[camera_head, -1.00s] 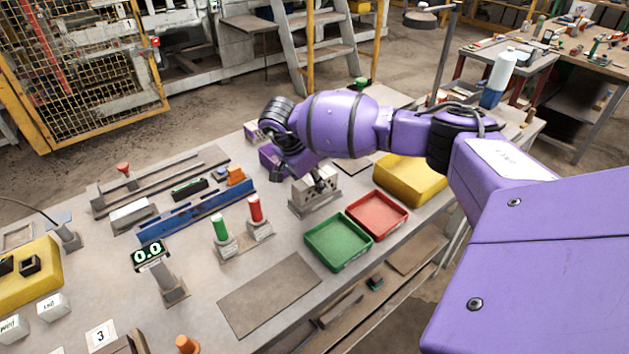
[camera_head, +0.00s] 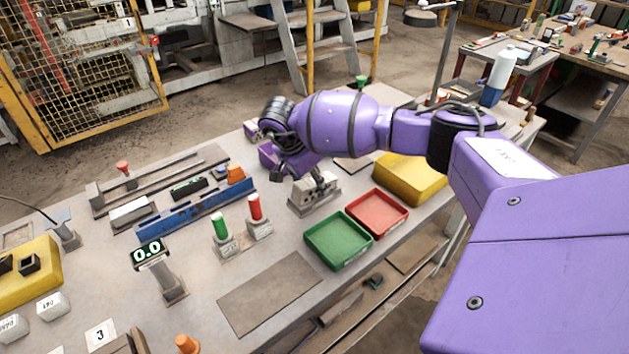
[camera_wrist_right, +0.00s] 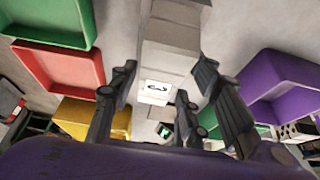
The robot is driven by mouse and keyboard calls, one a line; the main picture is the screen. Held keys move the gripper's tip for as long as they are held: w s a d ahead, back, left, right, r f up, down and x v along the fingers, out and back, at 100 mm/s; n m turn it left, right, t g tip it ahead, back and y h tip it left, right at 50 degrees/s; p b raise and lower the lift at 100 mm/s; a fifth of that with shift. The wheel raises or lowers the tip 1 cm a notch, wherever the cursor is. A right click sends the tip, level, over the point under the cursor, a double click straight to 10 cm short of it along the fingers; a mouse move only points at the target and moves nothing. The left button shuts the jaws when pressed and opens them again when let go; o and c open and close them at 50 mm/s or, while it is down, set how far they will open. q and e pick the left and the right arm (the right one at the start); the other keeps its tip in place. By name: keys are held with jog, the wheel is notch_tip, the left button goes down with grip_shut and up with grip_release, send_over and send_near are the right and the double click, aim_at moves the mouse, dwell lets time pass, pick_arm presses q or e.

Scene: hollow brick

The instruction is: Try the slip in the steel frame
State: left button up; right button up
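The steel frame (camera_head: 306,203) is a grey metal block with round holes, standing on a plate behind the green tray. My right gripper (camera_head: 299,176) is low over its far side. In the right wrist view a grey block-shaped body (camera_wrist_right: 172,45), which looks like the frame, lies between the spread fingers of my right gripper (camera_wrist_right: 168,66). A small white face with a dark mark (camera_wrist_right: 157,88) shows at its lower end. The fingers look apart, with nothing clearly gripped. I cannot make out which piece is the slip. My left gripper is not in view.
A purple tray (camera_wrist_right: 262,75) is close to the right fingers. Green (camera_head: 220,228) and red (camera_head: 255,208) cylinders stand left. A bare mat (camera_head: 268,293) lies in front.

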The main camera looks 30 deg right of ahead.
jog(key=shift+o, duration=0.4)
jog(key=v, duration=1.2)
jog(key=shift+d, duration=0.1)
dwell(0.5)
